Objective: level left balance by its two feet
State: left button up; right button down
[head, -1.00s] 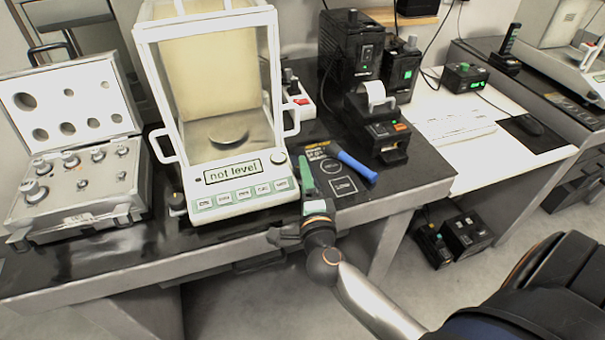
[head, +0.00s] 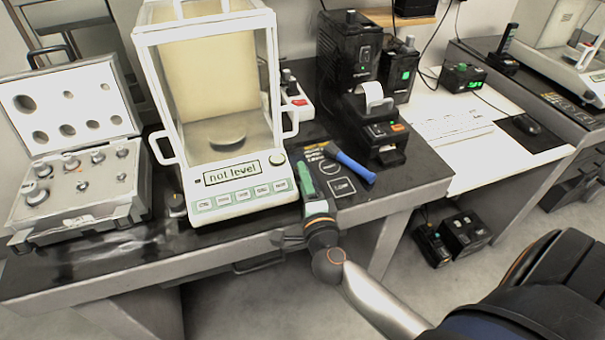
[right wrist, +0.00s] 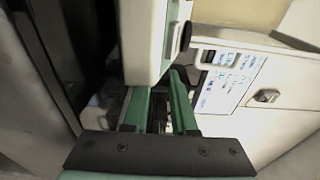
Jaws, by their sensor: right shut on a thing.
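The left balance (head: 240,195) is a white, glass-walled weighing case on the black table, and its display (head: 230,173) reads "not level". Its left foot (head: 177,205) shows as a dark knob at the front left corner. My right gripper (head: 307,180), with green fingers, is at the front right corner. In the right wrist view the gripper (right wrist: 158,112) is shut on the right foot, which is mostly hidden between the fingers below the case (right wrist: 225,85). The level bubble cannot be made out. My left gripper is not in view.
An open weight case (head: 75,215) stands left of the balance. A blue-handled tool (head: 352,165) lies right of my gripper, before a small black printer (head: 385,135). The table's front edge is mostly clear.

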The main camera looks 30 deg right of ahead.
jog(key=shift+d+r+n+y+p, duration=0.1)
jog(key=shift+r+n+y+p, duration=0.2)
jog(key=shift+n+y+p, duration=0.25)
jog(key=shift+f+n+t+y, duration=0.1)
jog(key=shift+n+t+y, duration=0.2)
jog(key=shift+y, duration=0.65)
jog(key=shift+f+n+y, duration=0.15)
jog(key=shift+n+y, duration=0.15)
jog(key=shift+n, duration=0.05)
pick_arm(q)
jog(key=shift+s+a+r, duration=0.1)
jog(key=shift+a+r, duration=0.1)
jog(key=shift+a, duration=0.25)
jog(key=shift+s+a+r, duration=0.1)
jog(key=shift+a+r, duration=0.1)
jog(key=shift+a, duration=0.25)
pick_arm(e)
jog(key=c, duration=0.7)
grip_release()
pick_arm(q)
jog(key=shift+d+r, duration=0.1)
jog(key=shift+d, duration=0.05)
